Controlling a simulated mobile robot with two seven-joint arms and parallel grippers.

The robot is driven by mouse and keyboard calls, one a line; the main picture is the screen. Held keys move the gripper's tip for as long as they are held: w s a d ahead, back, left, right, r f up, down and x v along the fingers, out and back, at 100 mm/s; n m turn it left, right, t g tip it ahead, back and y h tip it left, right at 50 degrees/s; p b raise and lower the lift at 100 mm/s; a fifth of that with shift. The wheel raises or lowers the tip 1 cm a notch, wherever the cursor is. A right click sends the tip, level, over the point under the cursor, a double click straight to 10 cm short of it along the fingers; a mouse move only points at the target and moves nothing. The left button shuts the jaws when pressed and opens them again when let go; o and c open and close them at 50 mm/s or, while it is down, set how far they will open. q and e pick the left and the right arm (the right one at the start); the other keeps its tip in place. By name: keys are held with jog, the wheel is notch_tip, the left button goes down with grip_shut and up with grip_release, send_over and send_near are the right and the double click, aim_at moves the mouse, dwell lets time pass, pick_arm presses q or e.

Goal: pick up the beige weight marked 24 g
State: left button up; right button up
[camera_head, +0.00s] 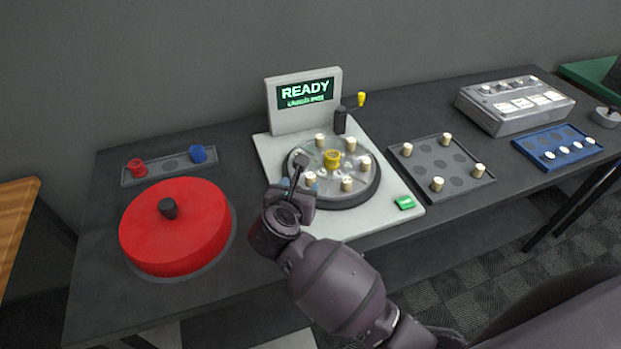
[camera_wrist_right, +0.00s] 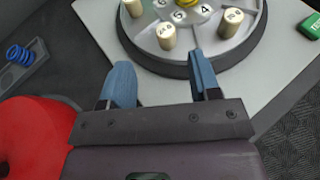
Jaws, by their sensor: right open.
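Several beige cylindrical weights stand upright on a round grey rotor (camera_head: 330,199). One beige weight (camera_head: 310,179) is closest to my right gripper (camera_head: 296,190). In the right wrist view this weight (camera_wrist_right: 166,36) stands just beyond the gap between the blue fingers (camera_wrist_right: 160,72), with another weight (camera_wrist_right: 231,22) to its right and one (camera_wrist_right: 133,7) to its upper left. Their top marks are too small to read surely, so I cannot tell which is 24 g. The right gripper is open and empty, over the rotor's near left edge. My left gripper is not in view.
A grey tray (camera_head: 462,184) at right holds more beige weights. A yellow knob (camera_head: 332,158) rises at the rotor's centre. A display (camera_head: 305,92) reading READY and a yellow-tipped crank (camera_head: 341,120) stand behind. A red disc (camera_head: 175,235) lies left, a green button (camera_head: 405,202) right.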

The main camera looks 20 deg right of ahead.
aim_at(310, 177)
jog(key=shift+d+p+x, duration=0.25)
jog(key=shift+p+x, duration=0.2)
jog(key=shift+x, duration=3.6)
jog(key=shift+s, duration=0.15)
jog(key=c, duration=1)
